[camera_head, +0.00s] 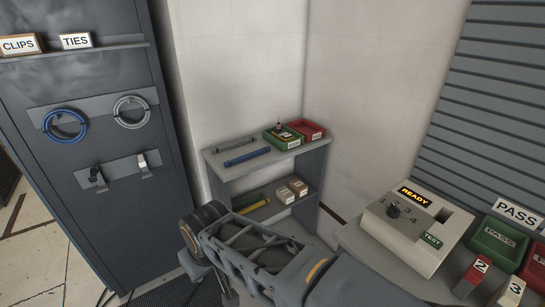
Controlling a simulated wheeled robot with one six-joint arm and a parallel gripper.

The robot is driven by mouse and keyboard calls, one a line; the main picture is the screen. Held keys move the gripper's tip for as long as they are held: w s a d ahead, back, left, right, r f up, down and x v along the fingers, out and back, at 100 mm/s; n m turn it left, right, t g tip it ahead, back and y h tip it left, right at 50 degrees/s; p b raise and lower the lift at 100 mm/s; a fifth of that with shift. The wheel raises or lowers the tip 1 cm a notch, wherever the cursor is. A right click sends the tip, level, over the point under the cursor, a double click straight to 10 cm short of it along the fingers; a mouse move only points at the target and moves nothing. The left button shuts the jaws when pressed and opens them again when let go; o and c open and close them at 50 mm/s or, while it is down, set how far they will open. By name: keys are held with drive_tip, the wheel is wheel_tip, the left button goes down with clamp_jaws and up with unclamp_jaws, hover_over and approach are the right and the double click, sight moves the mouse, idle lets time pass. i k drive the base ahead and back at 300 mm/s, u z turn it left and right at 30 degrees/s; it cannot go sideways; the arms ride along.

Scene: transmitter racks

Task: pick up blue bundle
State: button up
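A long, thin blue bundle (249,157) lies on the top of a small grey shelf unit (222,174) against the wall. A similar grey bundle (240,144) lies just behind it. A blue coil (48,126) also hangs on the dark cabinet at left, beside a grey coil (119,112). The picture does not show which blue thing the task means. My arm crosses the bottom of the view in front of the shelf unit, apart from both blue things. My gripper's fingers are not visible.
A green bin (284,145) and a red bin (305,139) share the shelf top. Small boxes (285,195) and a yellow rod (255,205) are on the lower shelf.

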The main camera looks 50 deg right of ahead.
sight(265, 149)
drive_tip(key=z, duration=0.7)
drive_tip(key=i, duration=1.65)
